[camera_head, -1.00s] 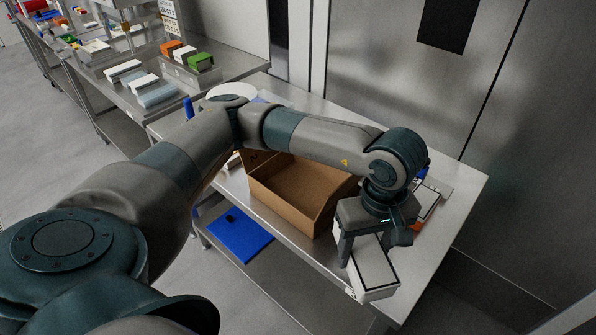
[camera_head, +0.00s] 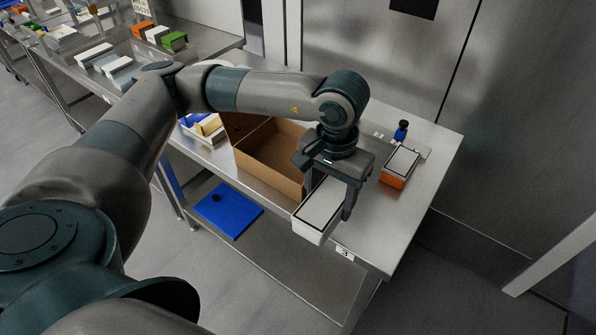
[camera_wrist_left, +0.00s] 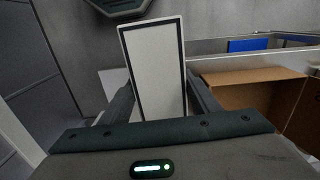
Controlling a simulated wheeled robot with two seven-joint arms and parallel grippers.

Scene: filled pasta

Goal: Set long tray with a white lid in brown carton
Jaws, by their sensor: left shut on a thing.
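A long tray with a white lid and dark border (camera_head: 322,207) is held by my left gripper (camera_head: 331,200) near the front edge of the steel table. The gripper is shut on the tray's sides, and in the left wrist view the tray (camera_wrist_left: 156,70) stands between the two fingers (camera_wrist_left: 158,100). The open brown carton (camera_head: 268,163) is on the table, just left of the gripper, and looks empty in the part that shows. In the left wrist view the carton (camera_wrist_left: 250,92) is at the right. My arm hides part of the carton. My right gripper is out of view.
An orange tray with a white lid (camera_head: 399,168) stands right of the gripper, with a blue-topped object (camera_head: 401,131) behind it. Small packs (camera_head: 208,126) lie left of the carton. A blue panel (camera_head: 228,209) is on the lower shelf.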

